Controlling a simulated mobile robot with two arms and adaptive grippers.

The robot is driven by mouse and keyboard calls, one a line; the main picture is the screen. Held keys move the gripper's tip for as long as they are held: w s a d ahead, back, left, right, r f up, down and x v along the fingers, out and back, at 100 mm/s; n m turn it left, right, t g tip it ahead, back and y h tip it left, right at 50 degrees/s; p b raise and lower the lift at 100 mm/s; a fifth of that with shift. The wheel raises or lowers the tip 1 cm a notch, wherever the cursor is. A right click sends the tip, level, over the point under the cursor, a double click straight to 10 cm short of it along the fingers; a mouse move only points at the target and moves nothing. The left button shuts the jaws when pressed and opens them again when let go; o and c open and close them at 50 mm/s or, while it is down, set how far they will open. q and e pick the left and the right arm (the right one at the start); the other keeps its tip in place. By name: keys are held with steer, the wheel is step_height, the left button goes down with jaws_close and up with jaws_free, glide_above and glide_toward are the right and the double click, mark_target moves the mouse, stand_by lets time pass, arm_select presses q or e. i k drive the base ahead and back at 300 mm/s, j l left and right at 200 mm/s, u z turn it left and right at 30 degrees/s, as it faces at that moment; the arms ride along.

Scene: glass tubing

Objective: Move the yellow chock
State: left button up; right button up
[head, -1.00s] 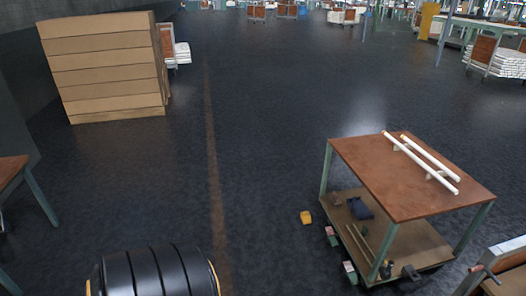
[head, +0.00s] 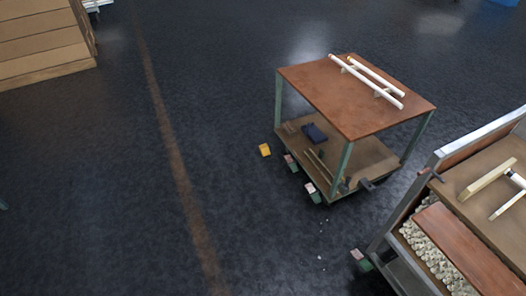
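The yellow chock (head: 265,150) is a small yellow block lying on the dark floor. It is just left of a two-level cart (head: 310,95) with a brown top and green legs, near the cart's back-left leg. It looks apart from the cart's wheels. Neither of my grippers is in the head view.
Two white tubes (head: 366,80) lie on the cart's top; a dark blue item (head: 314,133) is on its lower shelf. A second cart (head: 465,240) stands at the lower right. The floor left of the chock is clear.

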mark_target(264, 150)
steer(key=i+j, duration=0.25)
steer(key=i, duration=0.25)
steer(key=i+j+z, duration=0.15)
steer(key=i, duration=0.35)
steer(key=i+j, duration=0.35)
steer(key=i, duration=0.15)
